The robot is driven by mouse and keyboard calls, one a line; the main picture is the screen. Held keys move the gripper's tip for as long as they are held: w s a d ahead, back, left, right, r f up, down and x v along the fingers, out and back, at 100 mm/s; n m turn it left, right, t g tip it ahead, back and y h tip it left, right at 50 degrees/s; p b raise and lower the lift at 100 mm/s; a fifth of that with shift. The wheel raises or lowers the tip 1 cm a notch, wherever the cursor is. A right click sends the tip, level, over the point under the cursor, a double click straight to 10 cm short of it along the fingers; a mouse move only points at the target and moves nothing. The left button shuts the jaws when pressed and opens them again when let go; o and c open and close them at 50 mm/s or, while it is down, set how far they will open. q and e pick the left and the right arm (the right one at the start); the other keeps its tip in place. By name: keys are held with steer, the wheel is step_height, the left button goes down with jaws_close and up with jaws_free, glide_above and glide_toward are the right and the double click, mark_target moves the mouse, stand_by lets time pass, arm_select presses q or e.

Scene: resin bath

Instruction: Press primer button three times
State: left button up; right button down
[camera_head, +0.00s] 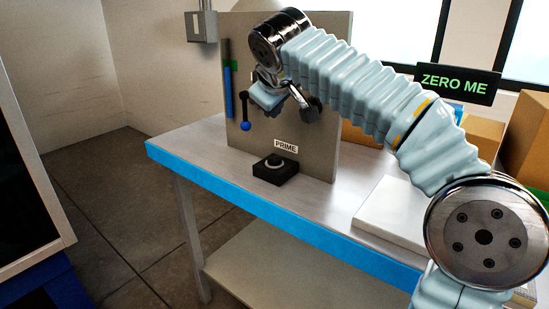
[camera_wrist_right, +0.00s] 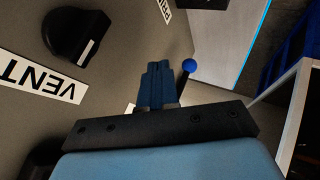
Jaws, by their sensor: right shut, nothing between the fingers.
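The primer button (camera_head: 275,163) is a pale-ringed round button on a black box, which sits on the table at the foot of a grey upright panel (camera_head: 318,158). A PRIME label (camera_head: 286,146) is on the panel just above it. My right arm comes in from the right, and its wrist is in front of the panel, above and apart from the button. In the right wrist view my right gripper (camera_wrist_right: 158,68) has its blue fingers together with nothing between them. The button cannot be made out in that view. My left gripper is not in view.
A lever with a blue ball (camera_head: 245,126) hangs on the panel left of my wrist; the ball also shows in the wrist view (camera_wrist_right: 190,65). A VENT label (camera_wrist_right: 40,78) and black knob (camera_wrist_right: 78,38) are near. A ZERO ME display (camera_head: 456,83) stands right.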

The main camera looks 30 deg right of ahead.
step_height(320, 180, down, 2)
steer(key=b, duration=0.4)
glide_above(274, 160)
step_height(274, 160, down, 5)
steer(key=shift+f, duration=0.1)
steer(key=shift+f+b, duration=0.4)
steer(key=shift+f, duration=0.1)
steer(key=shift+f, duration=0.15)
stand_by(1.2)
steer(key=shift+f+b, duration=0.25)
steer(key=shift+b, duration=0.05)
steer(key=shift+f+b, duration=0.45)
steer(key=shift+f, duration=0.15)
stand_by(0.6)
steer(key=shift+r, duration=0.1)
steer(key=shift+r+p, duration=0.95)
